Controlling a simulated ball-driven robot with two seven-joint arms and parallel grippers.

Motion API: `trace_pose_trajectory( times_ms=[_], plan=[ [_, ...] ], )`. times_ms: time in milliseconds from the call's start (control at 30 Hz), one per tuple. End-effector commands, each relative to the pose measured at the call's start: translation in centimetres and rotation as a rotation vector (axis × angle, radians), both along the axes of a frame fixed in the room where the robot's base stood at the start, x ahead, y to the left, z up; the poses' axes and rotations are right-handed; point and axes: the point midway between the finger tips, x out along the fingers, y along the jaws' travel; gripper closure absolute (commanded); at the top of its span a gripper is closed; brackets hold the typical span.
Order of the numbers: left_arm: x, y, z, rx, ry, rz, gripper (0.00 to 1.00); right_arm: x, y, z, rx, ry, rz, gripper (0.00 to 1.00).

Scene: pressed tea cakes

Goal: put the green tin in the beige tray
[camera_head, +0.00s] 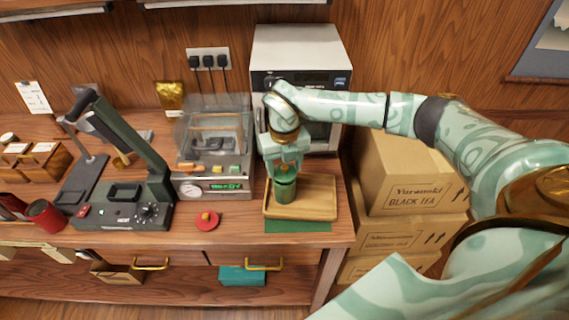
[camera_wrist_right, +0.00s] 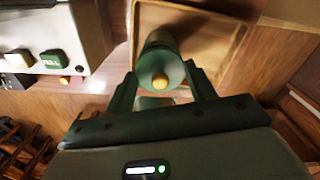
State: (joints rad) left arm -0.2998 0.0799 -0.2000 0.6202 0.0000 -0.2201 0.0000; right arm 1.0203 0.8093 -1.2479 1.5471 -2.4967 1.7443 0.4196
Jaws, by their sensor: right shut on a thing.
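The green tin (camera_head: 286,191) is upright between the fingers of my right gripper (camera_head: 285,173), which is shut on it. The beige tray (camera_head: 318,208) lies under and around the tin on the counter. In the right wrist view the tin (camera_wrist_right: 160,62), with a yellow knob on its lid, sits between the two dark green fingers (camera_wrist_right: 163,85). The tray (camera_wrist_right: 225,45) shows behind it. I cannot tell whether the tin's bottom touches the tray. My left gripper is not in view.
A green mat (camera_head: 298,226) shows in front of the tray. A glass-covered machine (camera_head: 215,150) stands left of it, with a red round object (camera_head: 207,221) in front. Stacked cardboard boxes (camera_head: 400,180) stand on the right. A pale appliance (camera_head: 300,55) is behind.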

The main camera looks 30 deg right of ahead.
Motion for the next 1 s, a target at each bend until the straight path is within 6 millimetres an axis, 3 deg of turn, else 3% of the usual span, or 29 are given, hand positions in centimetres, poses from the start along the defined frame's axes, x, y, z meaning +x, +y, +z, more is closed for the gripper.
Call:
trace_pose_trajectory(
  times_ms=[1000],
  plan=[
    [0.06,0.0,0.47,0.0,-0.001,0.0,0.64,0.0,0.02,-0.02,0.0,0.0,0.001,0.67]
  ],
)
